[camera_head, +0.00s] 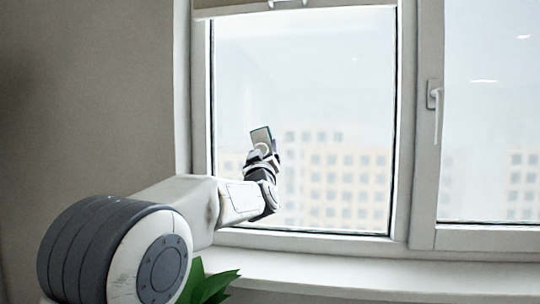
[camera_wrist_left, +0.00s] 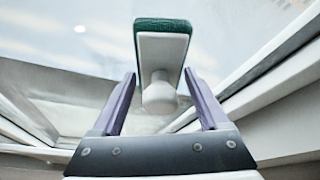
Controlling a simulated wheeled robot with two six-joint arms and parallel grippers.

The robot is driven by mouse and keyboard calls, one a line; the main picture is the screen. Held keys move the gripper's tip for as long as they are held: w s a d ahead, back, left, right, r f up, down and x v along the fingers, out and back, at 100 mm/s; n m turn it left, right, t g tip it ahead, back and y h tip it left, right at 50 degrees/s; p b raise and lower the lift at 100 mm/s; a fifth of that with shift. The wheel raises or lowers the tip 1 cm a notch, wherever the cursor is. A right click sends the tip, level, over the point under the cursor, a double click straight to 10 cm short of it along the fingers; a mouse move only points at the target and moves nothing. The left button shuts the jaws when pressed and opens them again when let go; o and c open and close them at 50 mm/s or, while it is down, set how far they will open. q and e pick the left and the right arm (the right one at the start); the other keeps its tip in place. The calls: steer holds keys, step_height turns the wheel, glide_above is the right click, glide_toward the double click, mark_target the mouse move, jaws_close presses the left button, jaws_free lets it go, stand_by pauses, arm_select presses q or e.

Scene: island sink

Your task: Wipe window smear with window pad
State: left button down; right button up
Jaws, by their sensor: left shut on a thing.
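The window pad (camera_head: 261,134) is a small block with a pale body and a dark green face. My left gripper (camera_head: 263,154) is shut on it and holds it up in front of the left window pane (camera_head: 310,80). In the left wrist view, the pad's white body (camera_wrist_left: 163,52) and rounded knob sit between the two purple fingers, with the green face (camera_wrist_left: 163,25) pointing away from the gripper. I cannot tell whether the pad touches the glass. The smear cannot be made out clearly against the pale, hazy pane. My right gripper is not in view.
The white window frame (camera_head: 405,130) borders the pane, with a handle (camera_head: 434,97) on the right sash. A blind edge (camera_head: 290,10) hangs at the top. A white sill (camera_head: 370,272) runs below, and a green plant (camera_head: 212,284) stands under my left arm.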

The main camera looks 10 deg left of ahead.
mark_target(256, 139)
arm_select(q)
steer(key=shift+a+r+p, duration=0.65)
steer(key=shift+a+r, duration=0.45)
steer(key=shift+r, duration=0.15)
steer(key=shift+d+f+p, duration=0.2)
steer(key=shift+d+p, duration=0.4)
steer(key=shift+d, duration=1.25)
steer(key=shift+d+p, duration=0.65)
steer(key=shift+d, duration=1.05)
steer(key=shift+d+r+p, duration=0.15)
steer(key=shift+d+p, duration=0.5)
steer(key=shift+d, duration=0.5)
steer(key=shift+d+p, duration=0.9)
steer(key=shift+d, duration=1.4)
steer(key=shift+w+d+p, duration=0.1)
steer(key=shift+d+p, duration=0.65)
steer(key=shift+d, duration=0.95)
